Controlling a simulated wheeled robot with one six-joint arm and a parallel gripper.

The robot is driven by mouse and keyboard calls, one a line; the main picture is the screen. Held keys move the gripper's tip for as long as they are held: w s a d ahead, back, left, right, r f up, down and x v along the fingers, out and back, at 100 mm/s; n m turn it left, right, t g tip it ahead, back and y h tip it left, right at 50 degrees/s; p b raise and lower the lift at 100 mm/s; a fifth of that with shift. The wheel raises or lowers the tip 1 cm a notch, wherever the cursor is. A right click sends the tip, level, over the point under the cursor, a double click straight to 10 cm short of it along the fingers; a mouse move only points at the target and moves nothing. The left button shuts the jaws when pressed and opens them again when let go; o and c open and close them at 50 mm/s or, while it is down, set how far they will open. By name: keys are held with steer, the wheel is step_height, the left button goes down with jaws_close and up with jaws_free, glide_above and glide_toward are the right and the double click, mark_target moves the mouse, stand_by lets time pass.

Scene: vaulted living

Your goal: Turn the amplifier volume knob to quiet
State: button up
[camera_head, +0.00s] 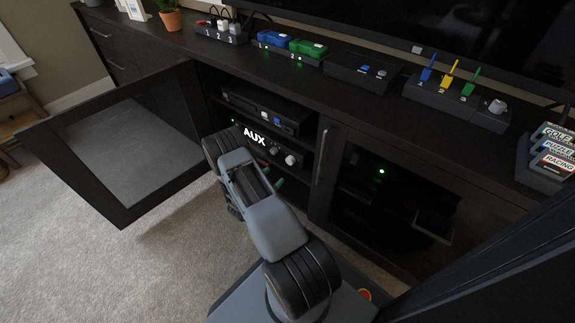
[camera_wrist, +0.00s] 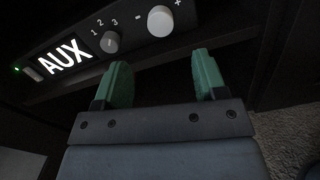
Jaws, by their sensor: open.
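The amplifier (camera_head: 262,147) sits on a cabinet shelf behind the open left door, its display lit with "AUX". In the wrist view, the amplifier front (camera_wrist: 85,52) shows a grey selector knob (camera_wrist: 110,42) marked 1, 2, 3. To its right is a pale volume knob (camera_wrist: 160,19) between a minus and a plus sign. It also shows in the head view (camera_head: 291,160). My gripper (camera_wrist: 160,70) is open and empty, its green fingers apart, just below and in front of the knobs. It appears not to touch the volume knob. In the head view my arm hides most of the gripper.
The open glass door (camera_head: 130,137) stands out to the left. A closed right door with a handle (camera_head: 321,157) flanks the shelf. A black device (camera_head: 268,107) sits above the amplifier. The cabinet top (camera_head: 300,76) holds several switch boxes and game cases (camera_head: 552,152). Carpet (camera_head: 170,250) is clear at left.

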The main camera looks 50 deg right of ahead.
mark_target(288, 162)
steer(key=d+b, duration=0.1)
steer(key=d, duration=0.2)
steer(key=d+b, duration=0.1)
steer(key=d, duration=0.5)
steer(key=shift+w+d+b, duration=0.3)
steer(key=shift+w+b, duration=0.1)
steer(key=c, duration=0.9)
steer(key=shift+n, duration=0.3)
steer(key=n+p, duration=0.1)
steer(key=n, duration=0.2)
steer(key=shift+r+n, duration=0.1)
steer(key=shift+n, duration=0.2)
steer(key=shift+w+n+p, duration=0.1)
steer(key=shift+n+p, duration=0.55)
steer(key=shift+n, duration=1.65)
